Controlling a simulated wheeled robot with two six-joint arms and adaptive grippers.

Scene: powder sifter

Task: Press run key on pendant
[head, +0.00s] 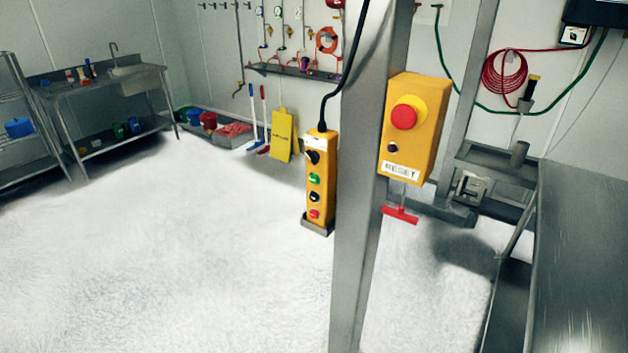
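A yellow pendant (320,190) hangs upright from a black cable, just left of a grey metal post. Its face has a column of controls: a black knob (312,157) at the top, a green button (314,179), a black button (314,197) and a red button (314,214) at the bottom. The labels by these controls are too small to read, so I cannot tell from text which is the run key. Neither of my grippers is in the head view.
A yellow box (413,128) with a red emergency button and a RESET label is on the post (358,230), right of the pendant. A red T-handle (400,215) is below it. A steel surface (585,265) fills the right. The floor (180,260) at left is clear.

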